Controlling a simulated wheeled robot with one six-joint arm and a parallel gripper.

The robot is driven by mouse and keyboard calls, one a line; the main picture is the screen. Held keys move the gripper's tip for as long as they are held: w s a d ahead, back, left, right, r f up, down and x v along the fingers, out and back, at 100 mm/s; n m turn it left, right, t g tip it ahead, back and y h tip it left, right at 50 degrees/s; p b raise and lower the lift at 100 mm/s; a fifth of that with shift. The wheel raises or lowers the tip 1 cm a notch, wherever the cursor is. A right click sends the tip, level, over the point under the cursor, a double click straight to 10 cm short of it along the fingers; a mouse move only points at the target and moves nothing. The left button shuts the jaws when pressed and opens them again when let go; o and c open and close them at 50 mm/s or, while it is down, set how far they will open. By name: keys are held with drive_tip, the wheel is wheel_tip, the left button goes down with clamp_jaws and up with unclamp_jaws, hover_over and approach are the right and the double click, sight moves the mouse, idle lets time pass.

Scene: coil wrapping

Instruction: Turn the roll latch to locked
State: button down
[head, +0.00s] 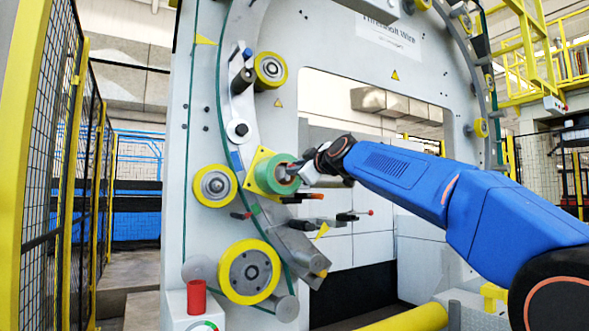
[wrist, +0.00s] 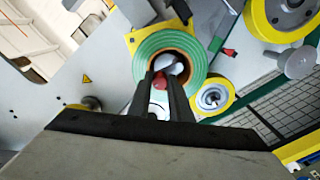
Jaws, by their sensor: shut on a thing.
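The green roll (head: 270,173) sits on a yellow square plate (head: 254,161) on the machine's ring. My gripper (head: 297,171) is at the open centre of the roll, coming from the right. In the wrist view the roll (wrist: 194,58) rings the tips of my gripper (wrist: 164,78). The fingers are shut on a small red piece (wrist: 160,82) in front of the roll's core, which I take to be the roll latch. The fingers hide most of it, so I cannot tell its angle.
Yellow rollers sit close above (head: 270,70), left (head: 214,185) and below (head: 250,271). A red cylinder (head: 196,297) stands at lower left. The ring's opening is free behind my arm.

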drive_tip(key=f+m, duration=0.1)
drive_tip(key=m, duration=0.4)
drive_tip(key=w+d+f+m, duration=0.1)
drive_tip(key=m, duration=0.5)
drive_tip(key=d+f+m, duration=0.1)
drive_tip(key=f+m, duration=0.1)
drive_tip(key=m, duration=0.4)
drive_tip(key=shift+w+d, duration=0.1)
drive_tip(key=shift+w, duration=0.15)
drive_tip(key=shift+s+f+m, duration=0.1)
drive_tip(key=shift+f+m, duration=0.2)
drive_tip(key=shift+m, duration=0.8)
drive_tip(key=shift+f+m, duration=0.3)
drive_tip(key=shift+m, duration=0.8)
drive_tip(key=c, duration=1.6)
unclamp_jaws()
